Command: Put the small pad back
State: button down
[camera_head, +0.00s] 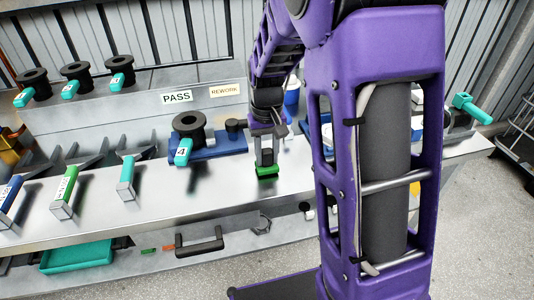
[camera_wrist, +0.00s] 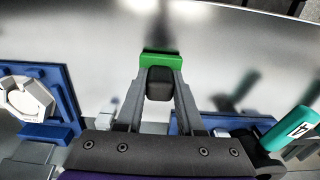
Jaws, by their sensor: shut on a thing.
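The small pad (camera_head: 267,171) is a flat green block at the tips of my gripper (camera_head: 265,152), above or on the metal bench; I cannot tell whether it touches. In the wrist view the green pad (camera_wrist: 161,58) shows just beyond the fingertips. My gripper (camera_wrist: 158,92) is shut on it, with a dark block, perhaps its grip, between the fingers. My arm hides part of the bench to the right.
A blue fixture (camera_head: 222,146) with a black spool (camera_head: 189,127) and teal tag stands left of my gripper. Forked stands with blue, green and teal handles (camera_head: 125,178) are further left. PASS (camera_head: 177,97) and REWORK (camera_head: 225,90) labels mark the ledge behind. Bare bench lies in front.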

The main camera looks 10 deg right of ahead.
jog(key=shift+f, duration=0.35)
dwell(0.3)
grip_release()
dwell(0.5)
dwell(0.4)
jog(key=shift+r+p, duration=3.4)
jog(key=shift+r, duration=1.15)
